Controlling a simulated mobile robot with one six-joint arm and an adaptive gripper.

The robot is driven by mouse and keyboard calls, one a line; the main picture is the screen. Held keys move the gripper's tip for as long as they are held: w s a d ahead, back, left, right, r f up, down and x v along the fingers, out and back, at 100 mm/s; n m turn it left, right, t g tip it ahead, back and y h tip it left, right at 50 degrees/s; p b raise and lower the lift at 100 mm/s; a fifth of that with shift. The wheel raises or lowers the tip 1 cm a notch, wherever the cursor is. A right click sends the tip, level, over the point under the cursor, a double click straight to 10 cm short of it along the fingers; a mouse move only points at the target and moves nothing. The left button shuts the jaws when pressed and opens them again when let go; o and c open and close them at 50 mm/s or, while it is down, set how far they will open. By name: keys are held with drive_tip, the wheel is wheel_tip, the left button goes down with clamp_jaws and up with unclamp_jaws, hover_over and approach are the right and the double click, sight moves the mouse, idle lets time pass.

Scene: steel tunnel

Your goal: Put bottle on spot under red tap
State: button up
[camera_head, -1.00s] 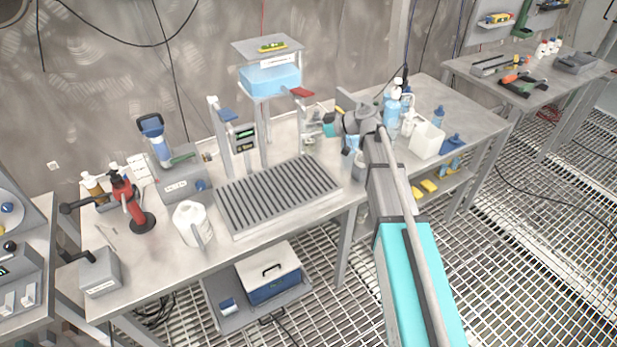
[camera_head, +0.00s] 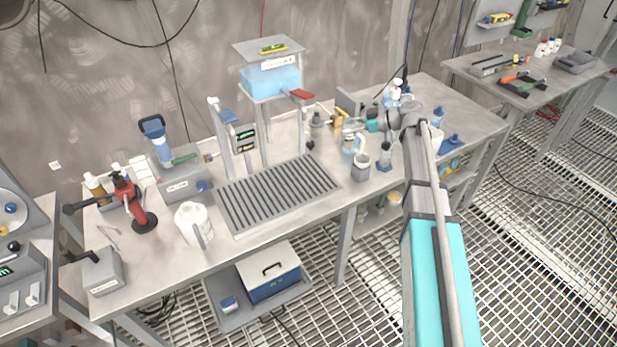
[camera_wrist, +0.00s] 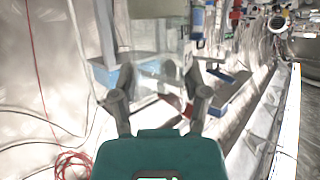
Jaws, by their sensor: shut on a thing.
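The red tap (camera_head: 302,94) is a red lever at the right front of the raised stand with the blue water tank (camera_head: 270,79). The spot under it is by the right rear of the slatted drain tray (camera_head: 232,221). My gripper (camera_head: 352,125) is right of the tap, over the rear right of the bench. In the wrist view my gripper (camera_wrist: 161,98) has its two fingers spaced apart, shut on a see-through bottle (camera_wrist: 158,88). Its outline is faint, and I cannot tell its tilt.
A clear jug (camera_head: 350,146), a grey mug (camera_head: 360,168) and a dark-blue-based bottle (camera_head: 384,158) stand near my gripper. A white canister (camera_head: 191,222) stands left of the tray. The tray top is clear.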

drive_tip(key=s+a+f+b, duration=0.1)
drive_tip(key=a+f+b, duration=0.8)
drive_tip(key=a, duration=0.4)
drive_tip(key=shift+s, duration=0.15)
drive_tip(key=shift+a, duration=0.1)
drive_tip(key=shift+a+f+b, duration=0.2)
drive_tip(key=shift+f+b, duration=0.8)
drive_tip(key=shift+b, duration=0.05)
drive_tip(key=shift+a+f+b, duration=0.2)
drive_tip(key=shift+f+b, duration=0.8)
